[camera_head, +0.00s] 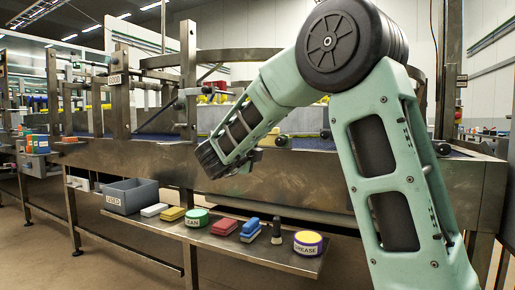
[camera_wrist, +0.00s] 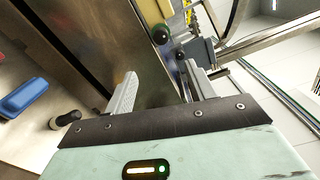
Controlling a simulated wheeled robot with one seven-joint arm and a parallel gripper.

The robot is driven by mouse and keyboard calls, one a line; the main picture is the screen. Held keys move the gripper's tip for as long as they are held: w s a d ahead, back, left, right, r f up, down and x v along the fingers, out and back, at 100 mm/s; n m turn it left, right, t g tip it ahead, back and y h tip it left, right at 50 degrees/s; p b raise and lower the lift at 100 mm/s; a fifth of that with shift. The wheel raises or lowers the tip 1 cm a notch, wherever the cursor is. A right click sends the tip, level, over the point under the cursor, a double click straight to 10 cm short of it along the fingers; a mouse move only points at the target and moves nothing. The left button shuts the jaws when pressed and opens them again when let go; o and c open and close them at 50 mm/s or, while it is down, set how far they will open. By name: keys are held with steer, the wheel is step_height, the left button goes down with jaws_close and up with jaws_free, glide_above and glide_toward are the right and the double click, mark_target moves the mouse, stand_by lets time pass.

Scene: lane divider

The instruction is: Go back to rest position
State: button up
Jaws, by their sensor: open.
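My gripper (camera_wrist: 160,82) shows in the wrist view with its two grey fingers apart and nothing between them. In the head view my arm bends down from the upper right, and its wrist end hangs in front of the steel conveyor frame (camera_head: 300,185), above the shelf. The fingers are hard to make out there, mostly hidden behind the wrist. In the wrist view, a steel panel (camera_wrist: 85,35) lies beyond the fingers, with a dark round knob (camera_wrist: 160,35) near the right finger.
Floor is clear at front left.

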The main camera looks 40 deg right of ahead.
stand_by(0.8)
